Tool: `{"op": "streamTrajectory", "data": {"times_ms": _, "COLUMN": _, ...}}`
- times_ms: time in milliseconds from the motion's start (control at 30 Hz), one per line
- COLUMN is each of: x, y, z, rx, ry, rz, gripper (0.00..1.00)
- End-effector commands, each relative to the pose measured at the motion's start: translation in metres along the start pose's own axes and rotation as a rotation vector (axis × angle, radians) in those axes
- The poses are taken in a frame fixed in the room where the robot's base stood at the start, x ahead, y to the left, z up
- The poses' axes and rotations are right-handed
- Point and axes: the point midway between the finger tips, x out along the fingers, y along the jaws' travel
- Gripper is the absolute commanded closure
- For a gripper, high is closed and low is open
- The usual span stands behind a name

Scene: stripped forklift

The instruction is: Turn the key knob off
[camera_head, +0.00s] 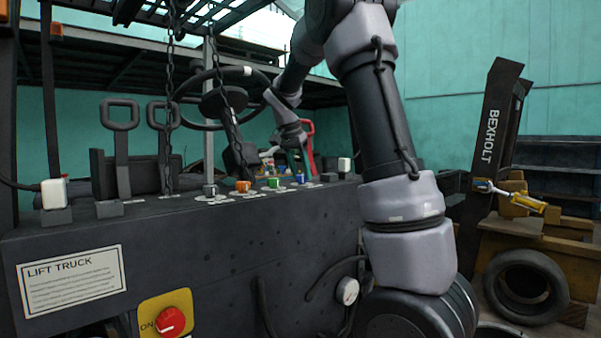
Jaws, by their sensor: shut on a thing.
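A red knob (170,321) on a yellow plate (151,307) marked ON sits low on the front of the dark truck body, left of centre. It fits the key knob, but I cannot be sure. My gripper (297,167) points down at the far right end of the row of coloured knobs on the top panel. It is well behind and to the right of the red knob. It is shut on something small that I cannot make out. A blue knob (300,177) shows by the fingertips, and I cannot tell if they touch it.
Grey (210,190), orange (242,186) and green (273,183) knobs line the panel. Left are two dark levers (120,140), hanging chains (168,110) and a steering wheel (192,82). A red handle (309,143) stands behind my gripper. A tyre (525,285) lies right.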

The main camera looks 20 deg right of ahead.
Motion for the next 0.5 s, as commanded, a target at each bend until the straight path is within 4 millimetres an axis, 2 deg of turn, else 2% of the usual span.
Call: {"op": "streamTrajectory", "data": {"times_ms": 500, "x": 0.0003, "y": 0.0036, "z": -0.0013, "rx": -0.408, "ry": 0.000, "rz": -0.170, "gripper": 1.00}}
